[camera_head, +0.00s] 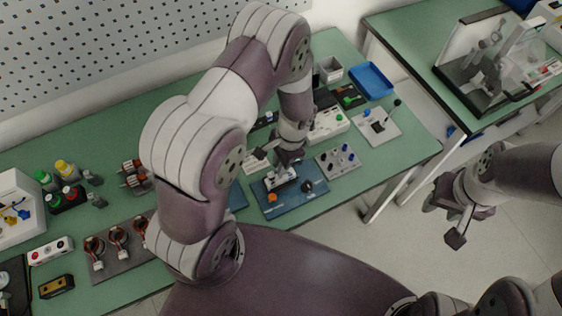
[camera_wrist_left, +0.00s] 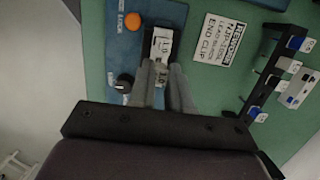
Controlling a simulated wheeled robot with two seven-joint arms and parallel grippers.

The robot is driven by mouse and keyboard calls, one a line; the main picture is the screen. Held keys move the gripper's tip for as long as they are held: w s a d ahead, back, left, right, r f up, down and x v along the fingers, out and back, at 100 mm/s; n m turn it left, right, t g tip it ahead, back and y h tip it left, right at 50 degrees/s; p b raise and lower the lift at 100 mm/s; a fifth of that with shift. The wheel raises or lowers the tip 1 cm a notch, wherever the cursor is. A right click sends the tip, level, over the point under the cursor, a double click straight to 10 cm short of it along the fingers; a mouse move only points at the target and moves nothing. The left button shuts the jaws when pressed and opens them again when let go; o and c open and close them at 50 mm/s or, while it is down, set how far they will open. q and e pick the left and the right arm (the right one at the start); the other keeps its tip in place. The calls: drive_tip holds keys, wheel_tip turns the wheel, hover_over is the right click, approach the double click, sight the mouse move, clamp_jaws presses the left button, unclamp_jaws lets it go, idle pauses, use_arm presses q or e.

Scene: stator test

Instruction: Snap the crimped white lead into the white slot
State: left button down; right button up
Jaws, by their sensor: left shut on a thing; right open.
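My left gripper (camera_head: 289,158) is low over a blue board (camera_head: 296,204), at the white block (camera_head: 280,178) on it. In the left wrist view its fingers (camera_wrist_left: 164,85) are shut on a small pale piece (camera_wrist_left: 162,72) with a printed mark. I cannot tell whether this piece is the crimped white lead; no wire shows clearly. The white block (camera_wrist_left: 161,44) lies just beyond the fingertips, and I cannot tell whether the piece touches it. The slot cannot be made out. My right gripper (camera_head: 445,222) is open and empty above the floor at the right.
The blue board carries an orange button (camera_wrist_left: 132,21) and a dark knob (camera_wrist_left: 124,83). A white printed card (camera_wrist_left: 222,41) lies beside it. A black rack (camera_wrist_left: 262,75) with blue and white tags stands further right. Stators (camera_head: 117,240) stand left. A panel of knobs (camera_head: 338,161) is close right.

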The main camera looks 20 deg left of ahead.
use_arm(q)
drive_tip(key=shift+f, duration=0.15)
drive_tip(key=shift+f+b, duration=0.35)
drive_tip(key=shift+f, duration=0.1)
drive_tip(key=shift+f+b, duration=0.35)
drive_tip(key=shift+f, duration=0.25)
drive_tip(key=shift+f, duration=0.1)
idle(0.4)
drive_tip(key=c, duration=1)
unclamp_jaws()
